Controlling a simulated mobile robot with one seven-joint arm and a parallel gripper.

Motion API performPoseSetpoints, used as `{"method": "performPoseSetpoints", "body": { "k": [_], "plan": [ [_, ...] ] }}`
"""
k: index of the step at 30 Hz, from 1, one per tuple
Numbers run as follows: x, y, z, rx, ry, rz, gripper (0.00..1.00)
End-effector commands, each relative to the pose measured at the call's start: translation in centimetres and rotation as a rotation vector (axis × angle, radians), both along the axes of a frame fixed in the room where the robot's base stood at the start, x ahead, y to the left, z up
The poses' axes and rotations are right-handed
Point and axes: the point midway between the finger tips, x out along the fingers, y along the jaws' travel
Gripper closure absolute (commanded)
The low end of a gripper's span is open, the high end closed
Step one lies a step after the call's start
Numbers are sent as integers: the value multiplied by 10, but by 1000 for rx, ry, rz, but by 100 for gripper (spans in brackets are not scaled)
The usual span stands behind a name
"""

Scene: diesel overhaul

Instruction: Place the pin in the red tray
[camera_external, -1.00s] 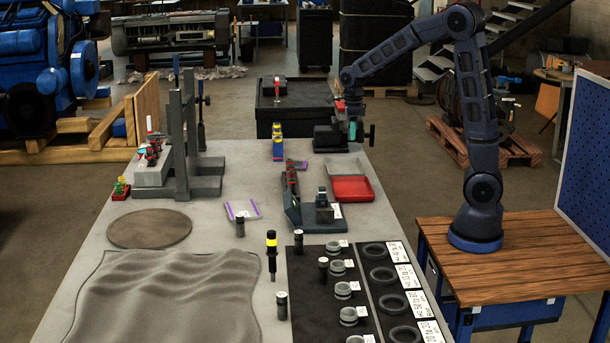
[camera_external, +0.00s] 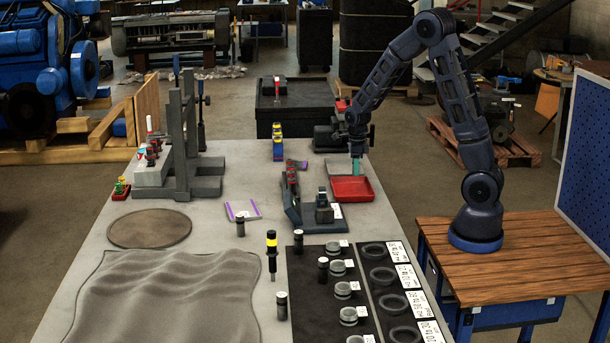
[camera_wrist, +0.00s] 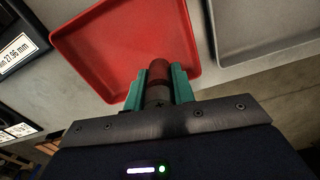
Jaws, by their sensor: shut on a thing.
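The red tray (camera_external: 362,191) lies on the grey table at its right side, left of my base. In the wrist view the red tray (camera_wrist: 105,45) fills the upper middle. My gripper (camera_external: 356,168) points down over the back part of the tray. In the wrist view its teal fingers (camera_wrist: 159,85) are shut on the pin (camera_wrist: 158,75), a short metallic cylinder with a reddish tint at its far end. The pin is over the tray near its edge. I cannot tell whether it touches the tray floor. In the external view the pin cannot be made out.
A grey tray (camera_wrist: 265,30) sits beside the red one. A dark fixture (camera_external: 325,213) stands just left and in front. Rings and cylinders on a black mat (camera_external: 310,300) are nearer the camera. A dark vise-like tool (camera_external: 328,138) stands behind my gripper.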

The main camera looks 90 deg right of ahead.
Motion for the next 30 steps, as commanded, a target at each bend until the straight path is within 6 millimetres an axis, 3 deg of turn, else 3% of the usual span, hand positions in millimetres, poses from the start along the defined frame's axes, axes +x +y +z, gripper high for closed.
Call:
{"method": "performPoseSetpoints", "body": {
  "k": [8,15,27,28,30],
  "plan": [
    [0,0,-18,1,1,-1,100],
    [-1,0,-47,1,1,-2,100],
    [0,0,-51,0,-1,0,100],
    [0,0,-52,0,-1,0,73],
    [0,0,-51,0,-1,0,59]
  ]
}}
